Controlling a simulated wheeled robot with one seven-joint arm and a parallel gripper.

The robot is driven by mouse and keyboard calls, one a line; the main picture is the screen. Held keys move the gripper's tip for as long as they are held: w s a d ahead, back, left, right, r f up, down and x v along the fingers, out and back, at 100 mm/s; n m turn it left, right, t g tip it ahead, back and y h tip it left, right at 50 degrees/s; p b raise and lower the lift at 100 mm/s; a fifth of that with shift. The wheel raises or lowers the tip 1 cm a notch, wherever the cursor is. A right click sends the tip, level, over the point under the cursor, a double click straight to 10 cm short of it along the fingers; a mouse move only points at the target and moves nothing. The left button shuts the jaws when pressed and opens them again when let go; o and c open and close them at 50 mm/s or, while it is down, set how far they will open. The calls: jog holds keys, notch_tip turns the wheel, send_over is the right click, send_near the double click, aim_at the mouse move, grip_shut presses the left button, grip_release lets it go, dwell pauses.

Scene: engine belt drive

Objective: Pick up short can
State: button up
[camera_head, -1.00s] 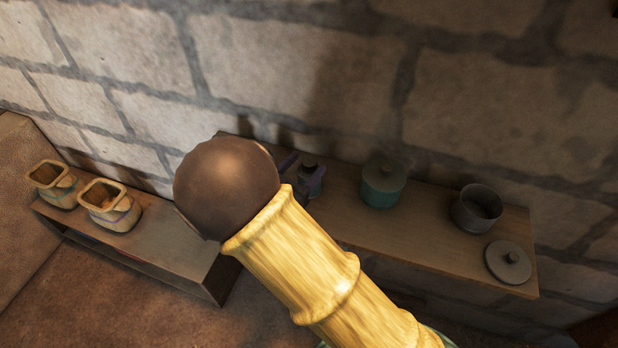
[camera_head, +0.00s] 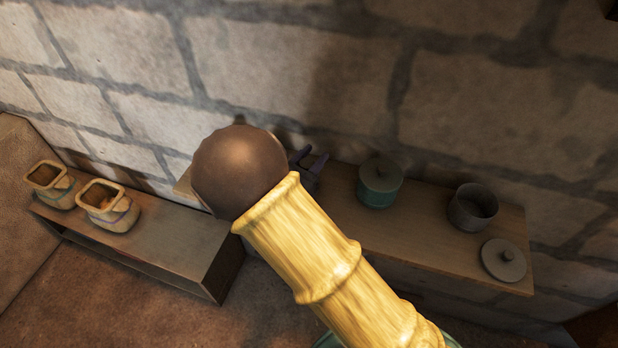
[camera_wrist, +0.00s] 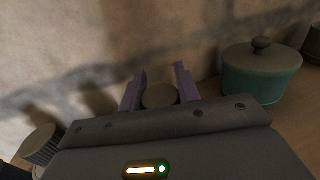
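A small round-topped can (camera_wrist: 159,97), which looks like the short can, stands near the wall in the wrist view. My gripper (camera_wrist: 160,84) is open, with one purple finger on each side of the can's top. I cannot tell whether the fingers touch it, and my gripper's body hides its lower part. In the head view my gripper (camera_head: 310,160) shows only partly behind my arm, over the wooden shelf (camera_head: 420,240), and the can is hidden there. A ridged can (camera_wrist: 40,145) stands to the left in the wrist view.
A green lidded pot (camera_head: 379,184) stands close to the right of my gripper and also shows in the wrist view (camera_wrist: 262,75). An open grey pot (camera_head: 473,208) and a loose lid (camera_head: 504,260) lie farther right. The stone wall (camera_head: 450,100) rises close behind.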

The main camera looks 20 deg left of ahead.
jog(key=shift+s+a, duration=0.2)
jog(key=shift+a, duration=0.1)
grip_shut()
jog(key=shift+d, duration=0.1)
notch_tip(320, 180, up, 10)
jog(key=shift+b, duration=0.35)
jog(key=shift+w, duration=0.1)
